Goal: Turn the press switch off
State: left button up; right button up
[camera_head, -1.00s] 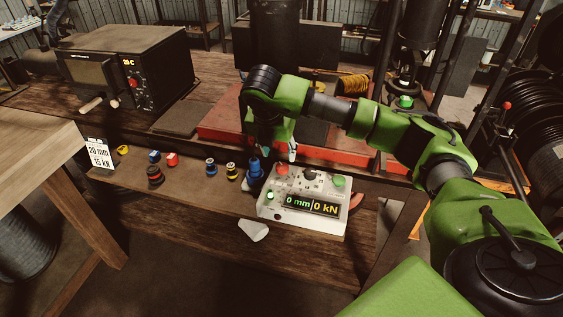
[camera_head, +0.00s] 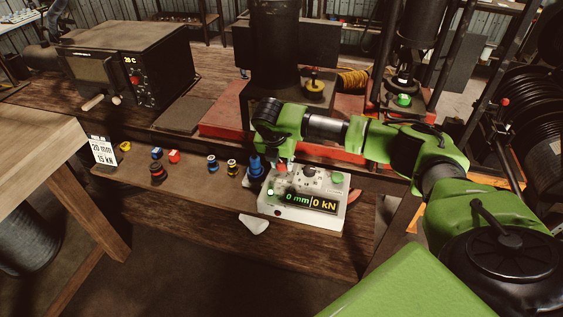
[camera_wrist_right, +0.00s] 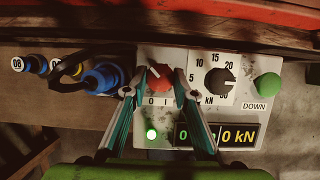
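The white press control box (camera_head: 300,212) stands at the bench's front edge in the head view. Its display reads 0 mm and 0 kN. In the wrist view the red rotary switch (camera_wrist_right: 159,79) has a white mark pointing up-left and the labels 0 and I below it. A green lamp (camera_wrist_right: 151,134) on the box is lit. My right gripper (camera_wrist_right: 160,87) is open, with one finger on each side of the red switch; contact is not clear. In the head view its hand (camera_head: 277,150) hangs over the box's back left corner. My left gripper is not in view.
A black force dial (camera_wrist_right: 219,82) and a green DOWN button (camera_wrist_right: 267,87) are right of the switch. A blue fitting (camera_wrist_right: 102,77) stands close left of the fingers. The red press base (camera_head: 225,122) is behind. A white piece (camera_head: 254,224) lies in front.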

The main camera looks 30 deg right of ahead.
jog(key=shift+c, duration=0.3)
jog(key=shift+f+n+b, duration=0.2)
jog(key=shift+n+b, duration=0.3)
jog(key=shift+b, duration=0.3)
jog(key=n+b, duration=0.2)
jog(key=n+t+y+b, duration=0.1)
jog(key=n+b, duration=0.1)
jog(key=n+y+b, duration=0.1)
jog(key=b, duration=0.2)
jog(key=shift+s+d+f+n, duration=0.1)
jog(key=shift+d+n, duration=0.15)
jog(key=shift+n, duration=0.15)
jog(key=n+y+b, duration=0.1)
jog(key=n+b, duration=0.1)
jog(key=shift+d+n+t, duration=0.1)
jog(key=shift+n+t, duration=0.2)
jog(key=n+b, duration=0.1)
jog(key=n+y, duration=0.1)
jog(key=n, duration=0.1)
jog(key=shift+d+r+n+y+b, duration=0.1)
jog(key=shift+r+n+y+b, duration=0.1)
jog(key=shift+n+y+b, duration=0.15)
jog(key=shift+r+n+y, duration=0.1)
jog(key=shift+n+y, duration=0.35)
jog(key=shift+n, duration=0.7)
jog(key=shift+d+n+g+y, duration=0.1)
jog(key=shift+n+g+y, duration=0.35)
jog(key=shift+n, duration=0.85)
